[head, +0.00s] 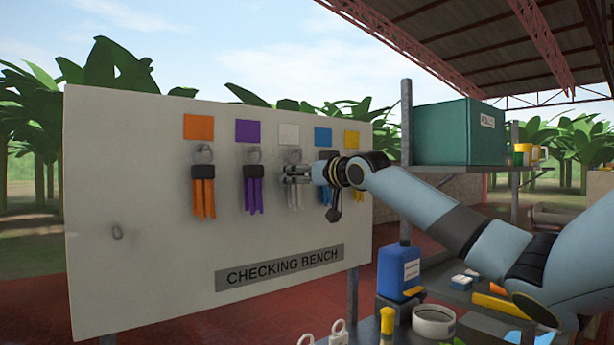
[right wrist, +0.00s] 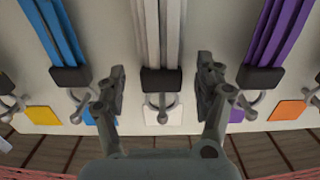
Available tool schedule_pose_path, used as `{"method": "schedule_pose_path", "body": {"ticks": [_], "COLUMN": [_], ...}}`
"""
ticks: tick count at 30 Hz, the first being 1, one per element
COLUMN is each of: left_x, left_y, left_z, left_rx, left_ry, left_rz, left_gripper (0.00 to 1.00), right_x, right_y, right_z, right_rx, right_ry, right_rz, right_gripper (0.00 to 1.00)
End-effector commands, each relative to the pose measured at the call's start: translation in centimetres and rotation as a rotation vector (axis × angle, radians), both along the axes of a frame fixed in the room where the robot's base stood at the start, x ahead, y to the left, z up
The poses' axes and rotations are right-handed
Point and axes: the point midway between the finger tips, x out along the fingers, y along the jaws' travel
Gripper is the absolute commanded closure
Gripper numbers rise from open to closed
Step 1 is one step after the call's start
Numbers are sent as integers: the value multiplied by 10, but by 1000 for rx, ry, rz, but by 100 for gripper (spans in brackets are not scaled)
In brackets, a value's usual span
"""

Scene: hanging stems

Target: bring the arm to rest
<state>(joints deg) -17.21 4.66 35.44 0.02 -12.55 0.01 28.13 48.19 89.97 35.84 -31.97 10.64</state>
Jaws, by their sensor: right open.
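My right arm reaches in from the right in the head view, and my right gripper (head: 298,174) is at the white stem bundle (head: 295,194) on the board. In the right wrist view the right gripper (right wrist: 161,92) is open, with one finger on each side of the white bundle (right wrist: 158,35). The fingers look apart from it. The white bundle hangs from a ring below a white square, with a dark band at its top. My left gripper does not show.
The checking bench board (head: 140,200) also holds orange (head: 204,195), purple (head: 253,190), blue (head: 325,190) and yellow (head: 357,188) bundles. A blue jug (head: 398,270) and white bowl (head: 433,321) stand below my arm. A green crate (head: 455,133) sits on a shelf.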

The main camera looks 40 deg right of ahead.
Motion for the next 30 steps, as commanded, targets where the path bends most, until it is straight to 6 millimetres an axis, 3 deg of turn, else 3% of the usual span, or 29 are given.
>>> {"method": "schedule_pose_path", "body": {"ticks": [6, 12, 30], "left_x": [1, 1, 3], "left_y": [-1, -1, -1], "left_z": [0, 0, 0], "left_rx": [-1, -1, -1], "left_ry": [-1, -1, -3], "left_rz": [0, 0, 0], "left_gripper": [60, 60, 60], "right_x": [-37, -56, -64], "right_y": [4, 5, 8], "right_z": [1, 2, 3], "right_rx": [-11, -9, 0], "right_ry": [6, 4, 1], "right_rz": [2, -2, 3], "right_gripper": [30, 30, 30]}}
